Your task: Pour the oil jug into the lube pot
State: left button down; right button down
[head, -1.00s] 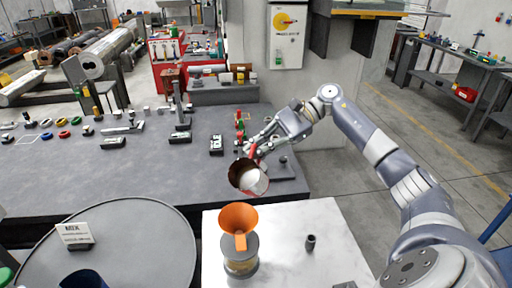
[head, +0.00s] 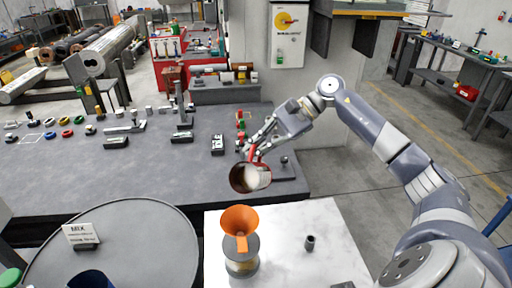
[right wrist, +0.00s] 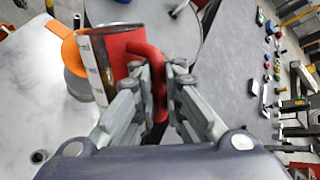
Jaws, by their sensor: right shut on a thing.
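The oil jug (head: 256,178) is a red can with a pale label band, tilted so its open brown mouth faces the front left in the head view. My right gripper (head: 254,152) is shut on its red handle, which shows between the fingers in the right wrist view (right wrist: 159,88). The jug (right wrist: 128,52) is held above and behind the lube pot (head: 242,264), a grey pot with an orange funnel (head: 240,220) in its top. In the right wrist view the jug partly hides the funnel (right wrist: 66,32). I see no stream of oil. My left gripper is out of view.
The pot stands on a white table (head: 325,225) with a small dark cylinder (head: 310,243). A grey drum (head: 150,235) with a MIX sign (head: 80,234) stands at the left. A dark workbench (head: 80,180) behind holds several tools and rings.

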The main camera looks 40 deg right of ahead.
jog(key=shift+s+a+r+n+h+p, duration=0.15)
jog(key=shift+a+r+n+h+p, duration=0.05)
jog(key=shift+r+h, duration=0.2)
jog(key=shift+s+a+r+n+h+p, duration=0.1)
jog(key=shift+a+r+n+h+p, duration=0.1)
jog(key=shift+r+h, duration=0.15)
jog(key=shift+s+a+r+n+t+h, duration=0.25)
jog(key=shift+a+r+h, duration=0.1)
jog(key=shift+r+h, duration=0.1)
jog(key=shift+s+a+r+n+t+h, duration=0.15)
jog(key=shift+a+r+t+h, duration=0.1)
jog(key=shift+a+r+h, duration=0.15)
jog(key=shift+s+a+r+h+b, duration=0.1)
jog(key=shift+a+r+h+b, duration=0.15)
jog(key=shift+h+b, duration=0.1)
jog(key=shift+s+a+r+n+t+h+b, duration=0.2)
jog(key=shift+a+r+n+t+h+b, duration=0.1)
jog(key=shift+a+r+n, duration=0.1)
jog(key=shift+s+a+r+h, duration=0.25)
jog(key=shift+a+r+h, duration=0.1)
jog(key=shift+a, duration=0.1)
jog(key=shift+s+a+r+n+t+h, duration=0.25)
jog(key=shift+a+n+t+h, duration=0.15)
jog(key=shift+a, duration=0.05)
dwell(0.8)
